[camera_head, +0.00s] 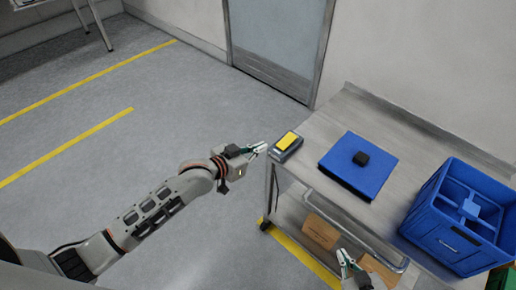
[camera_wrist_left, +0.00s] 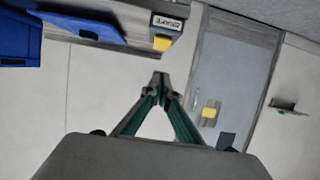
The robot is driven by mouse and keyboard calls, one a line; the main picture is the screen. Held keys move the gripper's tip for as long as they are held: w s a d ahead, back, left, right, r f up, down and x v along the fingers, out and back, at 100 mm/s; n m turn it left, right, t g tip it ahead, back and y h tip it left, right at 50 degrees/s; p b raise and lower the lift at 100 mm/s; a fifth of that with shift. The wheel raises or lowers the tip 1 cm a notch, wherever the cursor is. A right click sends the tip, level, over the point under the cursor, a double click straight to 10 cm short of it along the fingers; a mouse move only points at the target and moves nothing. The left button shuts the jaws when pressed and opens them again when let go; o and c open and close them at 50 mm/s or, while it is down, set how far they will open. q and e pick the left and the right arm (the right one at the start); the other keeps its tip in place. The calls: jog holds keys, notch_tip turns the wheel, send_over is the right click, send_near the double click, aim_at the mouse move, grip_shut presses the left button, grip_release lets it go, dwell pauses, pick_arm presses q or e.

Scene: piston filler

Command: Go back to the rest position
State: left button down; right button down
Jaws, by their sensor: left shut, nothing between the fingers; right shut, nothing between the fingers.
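My left gripper (camera_head: 259,149) reaches in from the left in the head view, beside the left end of the cart. It is shut and empty; its closed fingertips also show in the left wrist view (camera_wrist_left: 158,82). My right gripper (camera_head: 345,258) is at the bottom of the head view, in front of the cart's handle, shut with nothing in it. Its arm is mostly cut off by the frame's lower edge.
Open floor (camera_head: 200,110) lies left.

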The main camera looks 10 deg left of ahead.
pick_arm(q)
jog(key=shift+s+a+r, duration=0.1)
jog(key=shift+s+a, duration=0.1)
jog(key=shift+s, duration=0.05)
dwell(0.4)
